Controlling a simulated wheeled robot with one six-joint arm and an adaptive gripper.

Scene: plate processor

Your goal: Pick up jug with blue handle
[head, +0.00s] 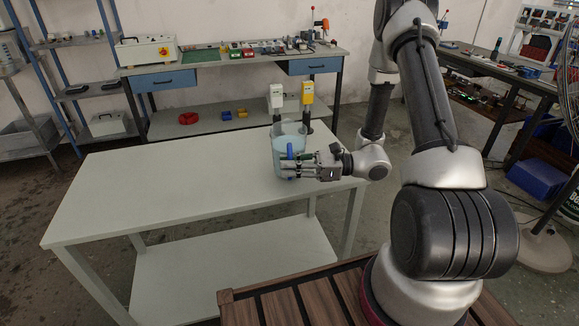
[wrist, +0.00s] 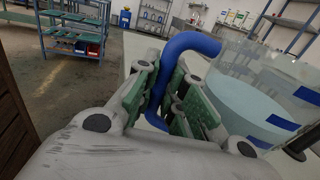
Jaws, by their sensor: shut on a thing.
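The jug (head: 288,142) is a clear, pale blue vessel with a blue handle, at the right end of the white table (head: 170,185). In the wrist view the jug (wrist: 262,95) shows pale liquid and blue marks on its wall, and its blue handle (wrist: 190,43) passes between the green-padded fingers. My gripper (head: 297,168) is at the jug's near right side, and it shows in the wrist view (wrist: 172,98) shut on the handle. The jug looks upright. I cannot tell whether its base touches the table.
A white device (head: 276,97) and a yellow-and-white device (head: 307,94) stand just behind the jug. A workbench (head: 230,62) with tools is at the back, with red, blue and yellow bins on its lower shelf. The table's left and middle are clear.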

